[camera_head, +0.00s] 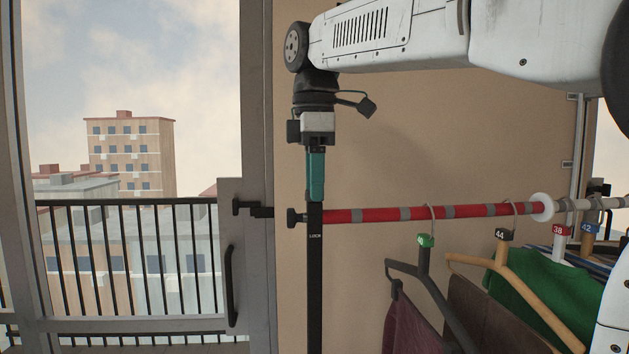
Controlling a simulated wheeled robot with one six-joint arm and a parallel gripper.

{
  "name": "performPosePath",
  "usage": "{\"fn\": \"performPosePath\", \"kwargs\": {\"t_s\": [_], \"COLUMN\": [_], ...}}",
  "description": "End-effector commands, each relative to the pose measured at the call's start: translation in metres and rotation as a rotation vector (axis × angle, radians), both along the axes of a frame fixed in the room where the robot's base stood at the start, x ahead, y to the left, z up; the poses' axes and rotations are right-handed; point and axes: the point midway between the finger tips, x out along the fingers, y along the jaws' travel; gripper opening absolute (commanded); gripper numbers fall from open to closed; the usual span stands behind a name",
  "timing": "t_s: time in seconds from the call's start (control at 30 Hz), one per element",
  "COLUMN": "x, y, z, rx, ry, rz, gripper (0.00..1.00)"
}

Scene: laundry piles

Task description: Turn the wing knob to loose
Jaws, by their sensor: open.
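The wing knob (293,217) is a small black knob on the left side of a black upright post (315,290), level with the end of the red rail. A white "LOCK" label (315,236) shows on the post just below it. My gripper (316,195) points straight down with teal fingers, above and slightly right of the knob, in line with the post. It is open; the fingers overlap edge-on, so the gap between them is hidden. I see no contact with the knob. Whether the fingers touch the post top cannot be told.
A red rail with grey bands (380,214) runs right from the post. Hangers with clothes, including a green garment (548,300), hang from it. A white disc (542,207) sits on the rail. Left stands a glazed door with a black handle (230,285) and a latch (245,208).

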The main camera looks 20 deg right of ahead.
Motion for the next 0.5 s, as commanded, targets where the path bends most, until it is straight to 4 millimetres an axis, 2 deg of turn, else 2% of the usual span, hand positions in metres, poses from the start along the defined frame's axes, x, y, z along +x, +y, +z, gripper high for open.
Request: {"fn": "performPosePath", "kwargs": {"t_s": [0.27,0.4,0.43,0.5], "x": [-0.0002,-0.0002,-0.0002,-0.0002], "y": [0.0,0.0,0.0,0.0], "z": [-0.0021,-0.002,-0.002,-0.0019], "rx": [0.0,0.0,0.0,0.0], "ry": [0.0,0.0,0.0,0.0], "rz": [0.0,0.0,-0.001,-0.001], "gripper": [0.5,0.11,0.05,0.05]}}
